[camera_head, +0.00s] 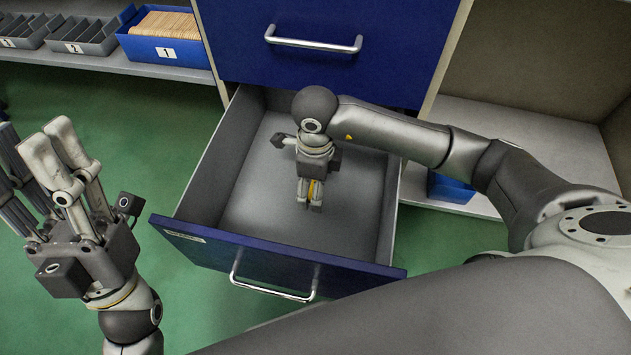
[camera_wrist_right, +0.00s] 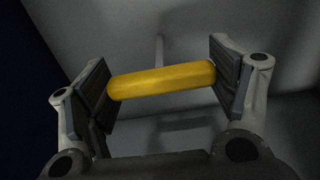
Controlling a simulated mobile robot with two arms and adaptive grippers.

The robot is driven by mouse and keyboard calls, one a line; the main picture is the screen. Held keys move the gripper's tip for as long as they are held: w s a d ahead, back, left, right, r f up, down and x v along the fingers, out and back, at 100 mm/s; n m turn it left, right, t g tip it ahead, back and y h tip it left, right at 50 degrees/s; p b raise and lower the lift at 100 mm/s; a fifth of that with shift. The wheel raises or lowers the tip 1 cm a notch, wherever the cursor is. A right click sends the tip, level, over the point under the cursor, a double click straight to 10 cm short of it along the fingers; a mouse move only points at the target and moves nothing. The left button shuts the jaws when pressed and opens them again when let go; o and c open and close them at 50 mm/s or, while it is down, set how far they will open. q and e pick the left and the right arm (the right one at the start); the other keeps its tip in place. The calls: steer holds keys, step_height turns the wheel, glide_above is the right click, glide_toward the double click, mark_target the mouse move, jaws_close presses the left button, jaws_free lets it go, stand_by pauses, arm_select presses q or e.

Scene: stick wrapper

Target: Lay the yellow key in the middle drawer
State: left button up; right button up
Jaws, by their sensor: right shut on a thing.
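The middle drawer (camera_head: 250,210) is pulled out, with a grey inside and a blue front. My right gripper (camera_head: 309,205) points down inside the drawer, above its floor. It is shut on the yellow key (camera_wrist_right: 162,80), whose yellow body spans between the two finger pads in the right wrist view; a thin grey shaft extends behind it. In the head view only a small yellow part of the key (camera_head: 311,189) shows between the fingers. Whether the key touches the drawer floor I cannot tell. My left gripper (camera_head: 48,150) is at the left, outside the drawer, with fingers apart and empty.
A closed blue drawer (camera_head: 335,70) with a metal handle sits above the open one. A shelf at the upper left holds a blue bin (camera_head: 165,45) of wooden sticks and grey bins (camera_head: 85,35). A blue box (camera_head: 450,188) stands on the right shelf. The drawer floor looks bare.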

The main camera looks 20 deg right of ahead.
steer(key=shift+f, duration=0.1)
steer(key=o, duration=1)
